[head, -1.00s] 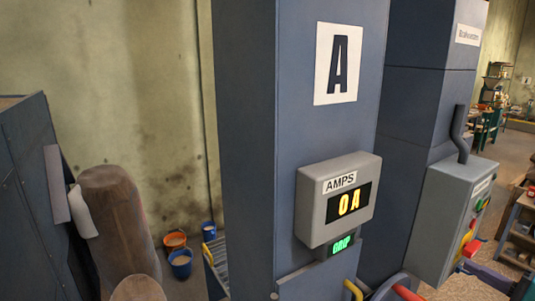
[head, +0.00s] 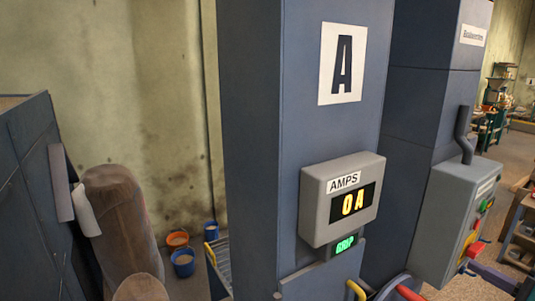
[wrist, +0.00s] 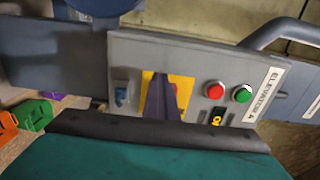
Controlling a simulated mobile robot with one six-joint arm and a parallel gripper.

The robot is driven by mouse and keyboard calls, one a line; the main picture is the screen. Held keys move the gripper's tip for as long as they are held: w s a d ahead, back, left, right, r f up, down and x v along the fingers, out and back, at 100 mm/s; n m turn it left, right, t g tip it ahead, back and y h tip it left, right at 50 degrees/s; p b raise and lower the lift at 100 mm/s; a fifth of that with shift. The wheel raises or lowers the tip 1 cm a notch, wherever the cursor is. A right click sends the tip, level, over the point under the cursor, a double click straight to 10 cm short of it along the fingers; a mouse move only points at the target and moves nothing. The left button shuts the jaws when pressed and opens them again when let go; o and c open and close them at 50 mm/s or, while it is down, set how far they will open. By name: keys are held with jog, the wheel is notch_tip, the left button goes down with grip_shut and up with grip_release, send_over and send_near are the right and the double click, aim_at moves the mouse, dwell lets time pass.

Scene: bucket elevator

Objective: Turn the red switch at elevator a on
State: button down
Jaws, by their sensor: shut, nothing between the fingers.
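The control box of elevator A (wrist: 135,50) fills the middle of the wrist view, tilted, with its "ELEVATOR A" label at the right end. The red switch (wrist: 183,89) sits on a yellow plate (wrist: 149,77) and is mostly hidden behind my gripper (wrist: 160,78). My gripper is shut and empty, its tips in front of the yellow plate; I cannot tell whether they touch the switch. In the head view the grey control box (head: 452,215) stands at the right, with the yellow plate (head: 469,243) on its side.
A red button (wrist: 215,90) and a green button (wrist: 242,94) sit right of the plate. A blue column with an amps meter (head: 343,200) reading 0 A stands beside the box. Buckets (head: 182,263) stand on the floor at left.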

jog(key=shift+r, duration=1.25)
jog(key=shift+d+r, duration=0.2)
jog(key=shift+r, duration=0.6)
dwell(0.4)
jog(key=shift+a+r, duration=0.1)
jog(key=shift+a, duration=0.05)
dwell(0.3)
jog(key=shift+s+a+r, duration=0.1)
jog(key=shift+s+a, duration=0.05)
jog(key=shift+a, duration=0.05)
jog(key=shift+d, duration=0.1)
dwell(0.3)
jog(key=v, duration=0.5)
jog(key=shift+s+d, duration=0.15)
jog(key=shift+s, duration=0.25)
